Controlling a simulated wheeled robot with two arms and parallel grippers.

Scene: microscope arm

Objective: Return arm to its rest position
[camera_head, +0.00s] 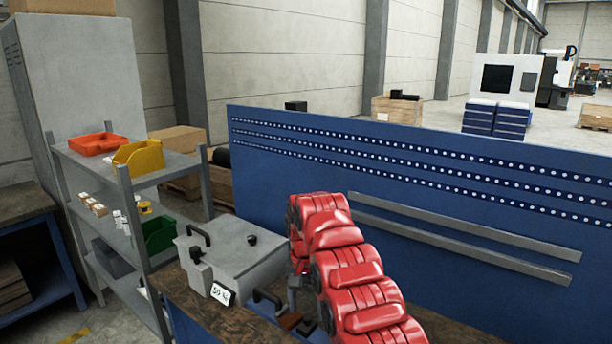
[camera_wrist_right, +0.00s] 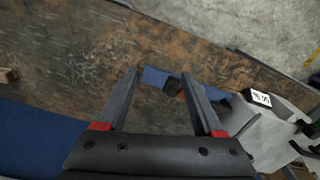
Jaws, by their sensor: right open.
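My right arm, in red segmented covers, comes up from the bottom in the head view and bends down over the bench. Its gripper (camera_head: 296,295) is small and partly hidden there, just right of the grey box's front. In the right wrist view the right gripper (camera_wrist_right: 160,73) is open, its two dark fingers reaching over the brown worktop. A small black part (camera_wrist_right: 173,87) on a blue patch shows between the fingers, near the right one; I cannot tell if it touches. I cannot clearly identify a microscope arm. My left gripper is not in view.
A grey box (camera_head: 237,258) with black handles and a white number tag (camera_head: 221,293) stands left of the gripper. A blue perforated panel (camera_head: 440,190) rises behind. A grey shelf (camera_head: 160,172) with bins stands left.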

